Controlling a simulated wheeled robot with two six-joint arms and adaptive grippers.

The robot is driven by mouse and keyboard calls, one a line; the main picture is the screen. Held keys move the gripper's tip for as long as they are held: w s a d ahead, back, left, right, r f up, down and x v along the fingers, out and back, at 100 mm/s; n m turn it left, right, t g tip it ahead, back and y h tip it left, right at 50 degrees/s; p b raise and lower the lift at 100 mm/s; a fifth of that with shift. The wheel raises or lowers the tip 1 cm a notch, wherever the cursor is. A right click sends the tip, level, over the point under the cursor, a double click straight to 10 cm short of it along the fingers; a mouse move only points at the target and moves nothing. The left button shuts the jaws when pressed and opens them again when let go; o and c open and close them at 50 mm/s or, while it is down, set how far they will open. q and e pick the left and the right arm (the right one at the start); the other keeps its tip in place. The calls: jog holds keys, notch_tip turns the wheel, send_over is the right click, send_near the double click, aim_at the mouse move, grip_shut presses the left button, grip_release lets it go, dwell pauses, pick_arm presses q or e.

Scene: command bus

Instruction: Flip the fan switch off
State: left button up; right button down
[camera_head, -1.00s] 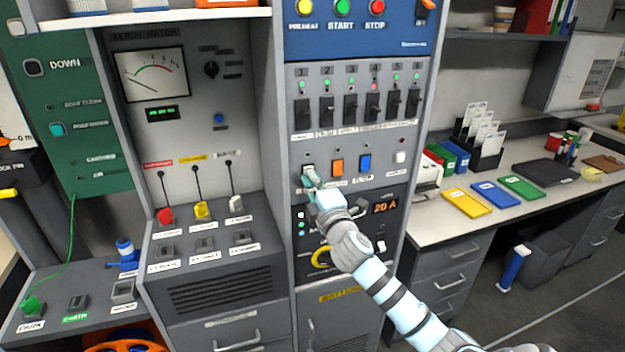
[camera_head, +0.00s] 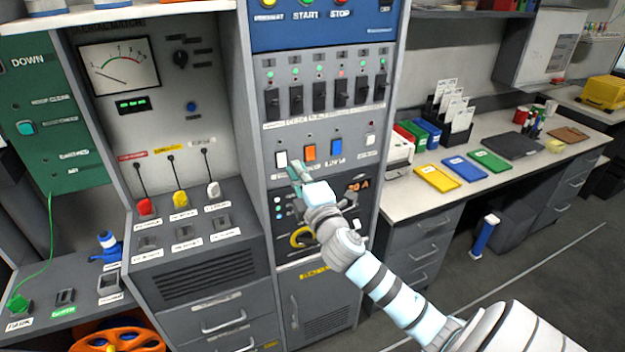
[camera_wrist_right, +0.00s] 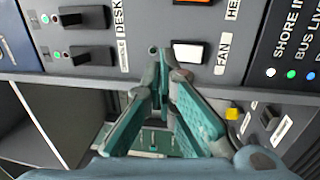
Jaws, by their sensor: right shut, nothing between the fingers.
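The fan switch (camera_head: 281,159) is a white rocker at the left end of a row on the grey panel. In the wrist view, the white rocker (camera_wrist_right: 187,53) sits beside the label FAN (camera_wrist_right: 223,52). A small unlit-looking round indicator (camera_wrist_right: 153,50) is beside it. My right gripper (camera_head: 295,168) is shut and empty, its tips just below and right of the rocker in the head view. In the wrist view, the tips of my right gripper (camera_wrist_right: 168,62) are close to the rocker's edge; I cannot tell if they touch. My left gripper is not in view.
An orange rocker (camera_head: 310,152), a blue rocker (camera_head: 336,147) and another white rocker (camera_head: 370,140) continue the row. Several black switches (camera_head: 319,95) are above. A desk (camera_head: 405,207) stands right.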

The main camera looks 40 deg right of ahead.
jog(key=r+v, duration=0.1)
jog(key=v, duration=0.5)
jog(key=shift+s+a+r, duration=0.2)
jog(key=shift+s+a, duration=0.1)
jog(key=shift+a, duration=0.2)
